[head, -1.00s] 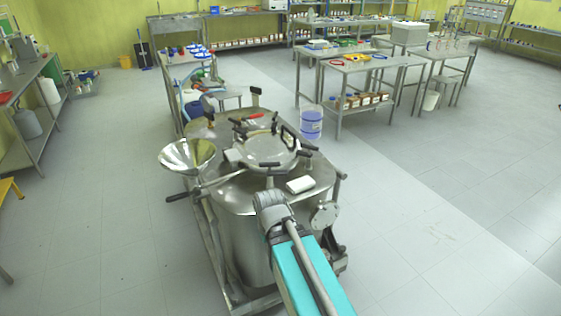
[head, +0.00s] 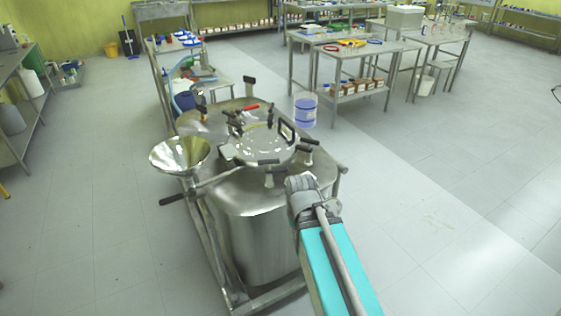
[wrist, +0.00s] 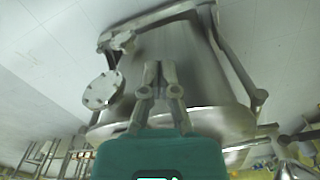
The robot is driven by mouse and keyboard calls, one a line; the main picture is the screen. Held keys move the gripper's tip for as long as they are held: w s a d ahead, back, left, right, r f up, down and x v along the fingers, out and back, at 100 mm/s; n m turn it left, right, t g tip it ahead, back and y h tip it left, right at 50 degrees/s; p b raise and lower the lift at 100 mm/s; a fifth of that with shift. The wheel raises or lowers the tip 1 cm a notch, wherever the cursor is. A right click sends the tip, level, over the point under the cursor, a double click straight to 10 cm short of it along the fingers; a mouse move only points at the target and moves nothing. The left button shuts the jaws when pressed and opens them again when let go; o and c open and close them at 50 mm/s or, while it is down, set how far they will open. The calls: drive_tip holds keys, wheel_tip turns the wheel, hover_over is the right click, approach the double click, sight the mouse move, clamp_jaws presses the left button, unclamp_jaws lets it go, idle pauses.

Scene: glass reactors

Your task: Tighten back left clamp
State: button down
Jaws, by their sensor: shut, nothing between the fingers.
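The steel reactor (head: 245,235) stands in the middle of the head view, with a round glossy lid (head: 262,142) on top. Several black-handled clamps sit around the lid rim. The back left clamp (head: 233,119) is at the far left of the rim, small and partly lost among other fittings. My gripper (wrist: 159,72) shows in the wrist view, shut and empty, with the reactor's steel wall (wrist: 190,55) behind it. In the head view my arm reaches in from the lower right, and my gripper cannot be made out there. No clamp is clear in the wrist view.
A steel funnel (head: 180,153) stands left of the lid, with a long bar handle (head: 200,190) below it. A round flange (wrist: 103,90) sticks out of the vessel. A blue container (head: 305,109) stands behind on the right. Open floor lies left and right.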

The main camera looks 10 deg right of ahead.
drive_tip(key=shift+w, duration=0.1)
drive_tip(key=w+d+r+t+p, duration=0.1)
drive_tip(key=w+r+p, duration=0.6)
drive_tip(key=w, duration=0.4)
drive_tip(key=w+d+r+n+t+p, duration=0.1)
drive_tip(key=w+r+t+p, duration=0.1)
drive_tip(key=w+r+p, duration=0.5)
drive_tip(key=w+r, duration=0.1)
drive_tip(key=w, duration=0.3)
drive_tip(key=shift+w+f, duration=0.1)
drive_tip(key=shift+w, duration=0.05)
drive_tip(key=b, duration=1)
hover_over(279, 170)
drive_tip(key=s, duration=0.2)
drive_tip(key=shift+s+d+f+x, duration=0.1)
drive_tip(key=shift+s+x, duration=0.25)
drive_tip(key=shift+x, duration=1.3)
drive_tip(key=shift+s+d+f+x, duration=0.15)
drive_tip(key=shift+s+x, duration=0.25)
drive_tip(key=shift+x, duration=1.25)
drive_tip(key=shift+s+d+f+x, duration=0.1)
drive_tip(key=shift+s+x, duration=0.25)
drive_tip(key=shift+x, duration=1.25)
drive_tip(key=shift+r, duration=0.1)
drive_tip(key=shift+a, duration=0.25)
drive_tip(key=shift+d+n, duration=0.15)
drive_tip(key=shift+n, duration=0.15)
